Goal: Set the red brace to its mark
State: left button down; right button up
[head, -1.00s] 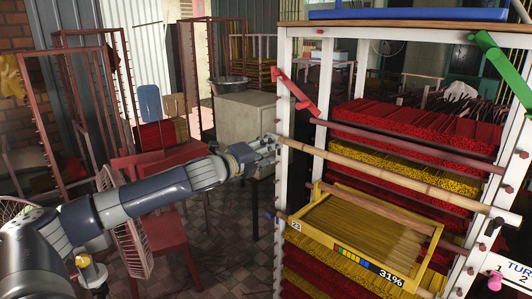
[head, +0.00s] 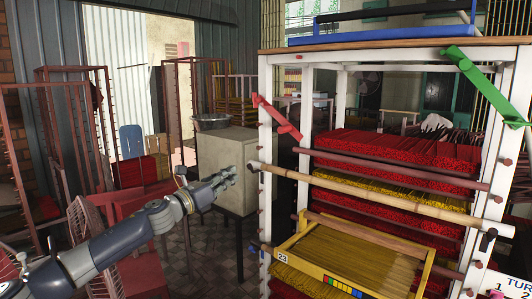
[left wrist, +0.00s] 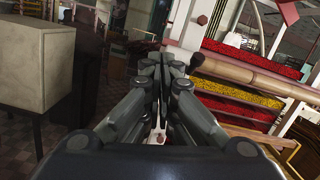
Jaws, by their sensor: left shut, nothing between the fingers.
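The red brace (head: 276,117) is a short bar set at a slant on the upper part of the rack's front left white post (head: 266,190). Its lower end points right. I cannot make out its mark. My left gripper (head: 232,172) is left of that post and lower than the brace, apart from both. Its fingers are together and empty; they also show in the left wrist view (left wrist: 163,62). My right gripper is out of view.
The rack holds red and yellow incense bundles, a bamboo pole (head: 370,196) and a yellow-framed tray (head: 284,257). A green brace (head: 486,85) is on the right post. A grey cabinet (head: 227,150) stands behind my left gripper.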

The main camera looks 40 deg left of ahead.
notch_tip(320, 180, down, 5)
jog(key=b, duration=0.4)
pick_arm(q)
jog(key=s+d+r+m+g+h, duration=0.1)
jog(key=s+d+r+m+h, duration=0.3)
jog(key=m, duration=0.6)
jog(key=s+r+m+h, duration=0.1)
jog(key=r+m, duration=0.5)
jog(key=m, duration=0.3)
jog(key=w+d+r+p, duration=0.1)
jog(key=w+d+p, duration=0.1)
jog(key=p, duration=0.3)
jog(key=w+d+p, duration=0.2)
jog(key=w+p, duration=0.2)
jog(key=p, duration=0.2)
jog(key=w+d+r+p, duration=0.1)
jog(key=w+d+p, duration=0.1)
jog(key=p, duration=0.4)
jog(key=shift+w+d+r, duration=0.3)
jog(key=shift+w+d, duration=0.05)
jog(key=shift+w, duration=0.25)
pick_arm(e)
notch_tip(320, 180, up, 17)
pick_arm(q)
jog(key=shift+g, duration=0.3)
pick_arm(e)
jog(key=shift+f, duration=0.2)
